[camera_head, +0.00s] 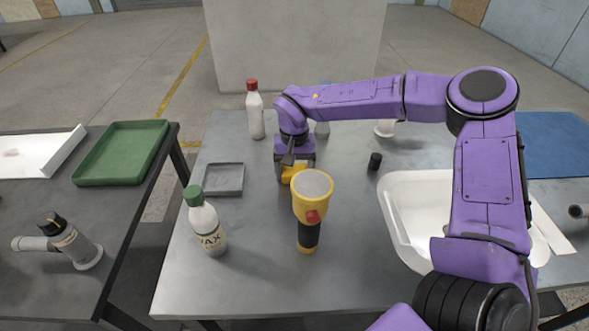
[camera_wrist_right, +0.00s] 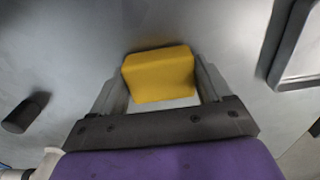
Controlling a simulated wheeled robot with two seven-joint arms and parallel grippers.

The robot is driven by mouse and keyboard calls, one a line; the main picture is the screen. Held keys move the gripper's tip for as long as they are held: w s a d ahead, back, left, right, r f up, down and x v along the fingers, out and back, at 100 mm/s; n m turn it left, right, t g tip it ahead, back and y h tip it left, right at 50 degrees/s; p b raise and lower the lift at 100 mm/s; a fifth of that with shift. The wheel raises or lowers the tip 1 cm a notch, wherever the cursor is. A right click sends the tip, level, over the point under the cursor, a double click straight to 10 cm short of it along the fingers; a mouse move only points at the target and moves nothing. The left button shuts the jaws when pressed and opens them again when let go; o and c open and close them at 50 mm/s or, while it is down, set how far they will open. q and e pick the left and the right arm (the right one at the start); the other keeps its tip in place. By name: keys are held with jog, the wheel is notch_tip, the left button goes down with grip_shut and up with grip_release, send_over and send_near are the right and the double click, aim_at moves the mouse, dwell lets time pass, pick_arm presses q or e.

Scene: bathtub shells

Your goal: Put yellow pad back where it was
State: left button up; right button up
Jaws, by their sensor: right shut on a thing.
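The yellow pad (camera_wrist_right: 158,76) is a small block between the two fingers of my right gripper (camera_wrist_right: 160,92), which is shut on it. In the head view the pad (camera_head: 290,173) shows partly below my right gripper (camera_head: 294,164), behind the yellow tool. The pad is low over the grey table (camera_head: 270,255); I cannot tell whether it touches the surface. A shallow grey tray (camera_head: 222,192) lies to the left of the gripper, and its edge shows at the upper right of the wrist view (camera_wrist_right: 283,75). My left gripper is not in view.
A yellow tool with a black handle (camera_head: 308,232) stands just in front of the pad. A green-capped bottle (camera_head: 207,225), a red-capped bottle (camera_head: 256,115) and a black cylinder (camera_head: 375,161) stand around. A white tub (camera_head: 400,225) is at right. The table's front middle is clear.

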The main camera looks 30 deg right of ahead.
aim_at(294, 170)
jog(key=o, duration=0.9)
jog(key=shift+f, duration=0.15)
jog(key=shift+o, duration=0.2)
notch_tip(294, 170, up, 12)
jog(key=shift+r+p, duration=0.2)
jog(key=shift+p, duration=0.2)
